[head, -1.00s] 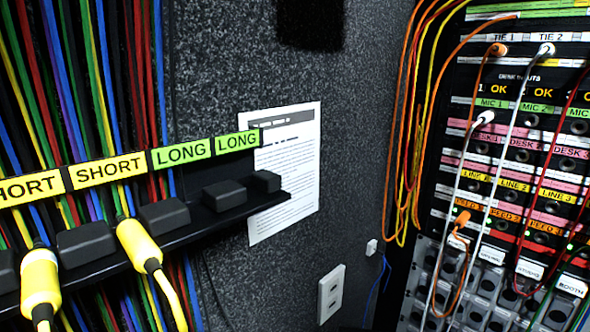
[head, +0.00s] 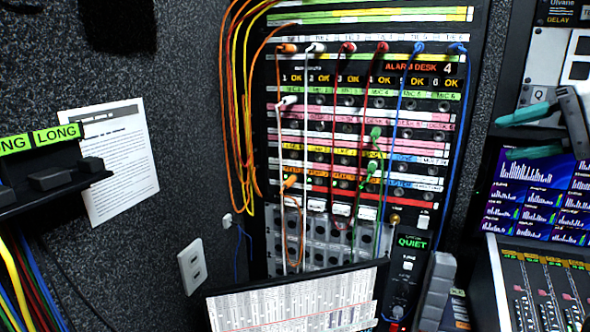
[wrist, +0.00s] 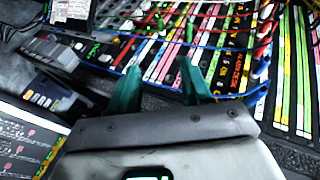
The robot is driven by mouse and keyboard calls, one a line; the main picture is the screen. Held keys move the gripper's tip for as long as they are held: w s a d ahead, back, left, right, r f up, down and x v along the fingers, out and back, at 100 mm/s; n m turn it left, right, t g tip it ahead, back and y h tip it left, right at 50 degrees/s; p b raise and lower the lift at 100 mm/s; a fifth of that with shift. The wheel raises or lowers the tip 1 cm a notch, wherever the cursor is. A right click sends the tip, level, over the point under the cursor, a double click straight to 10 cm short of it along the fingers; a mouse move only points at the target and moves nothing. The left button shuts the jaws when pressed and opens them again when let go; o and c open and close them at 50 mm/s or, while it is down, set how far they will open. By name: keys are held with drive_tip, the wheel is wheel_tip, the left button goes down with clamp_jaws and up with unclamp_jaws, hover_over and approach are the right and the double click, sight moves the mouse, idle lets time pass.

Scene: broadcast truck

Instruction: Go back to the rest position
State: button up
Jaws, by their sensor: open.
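My gripper (wrist: 160,66) is open in the wrist view, with two teal fingers apart and nothing between them. The patch bay (wrist: 215,50) fills the view beyond the fingers, with cords running across it. In the head view my gripper (head: 542,138) shows as teal fingers at the right edge, right of the patch bay (head: 335,103) and in front of the screen area. Orange, white, red, blue and green cords hang from the bay. I cannot tell how far the fingers are from the panel.
A black cord rack (head: 60,180) with LONG labels is at left, by a posted sheet (head: 112,165). A printed chart (head: 290,306) stands low in front of the bay. A lit screen (head: 535,190) and a mixing console (head: 545,290) are at right. A wall outlet (head: 191,266) sits at lower left.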

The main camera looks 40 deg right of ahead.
drive_tip(key=w+a+f+n+y+b, duration=0.1)
drive_tip(key=w+a+f, duration=0.1)
drive_tip(key=w+f, duration=0.55)
drive_tip(key=w+a+f, duration=0.3)
drive_tip(key=w+f, duration=0.1)
drive_tip(key=f, duration=0.7)
drive_tip(key=w+a+f+n+g+y, duration=0.1)
drive_tip(key=w+a+f+n+g, duration=0.1)
drive_tip(key=a+f, duration=0.6)
drive_tip(key=w+a+f+n+g, duration=0.15)
drive_tip(key=a+f, duration=0.25)
drive_tip(key=f, duration=0.7)
drive_tip(key=s+a+f+n+g+b, duration=0.1)
drive_tip(key=s+a+f+n+g, duration=0.2)
drive_tip(key=f, duration=0.4)
drive_tip(key=s+a+f+g+b, duration=0.1)
drive_tip(key=s+a+f, duration=0.2)
drive_tip(key=a+f, duration=0.3)
drive_tip(key=s+a+f+n+g+h, duration=0.1)
drive_tip(key=s+a+f+n+g, duration=0.1)
drive_tip(key=s, duration=0.5)
drive_tip(key=s+a+f+n+g+h, duration=0.1)
drive_tip(key=s+f+n+g+h, duration=0.1)
drive_tip(key=s+f+n, duration=0.2)
drive_tip(key=s+f, duration=0.3)
drive_tip(key=shift+s+a+h, duration=0.3)
drive_tip(key=shift+a, duration=0.05)
drive_tip(key=shift+f, duration=0.1)
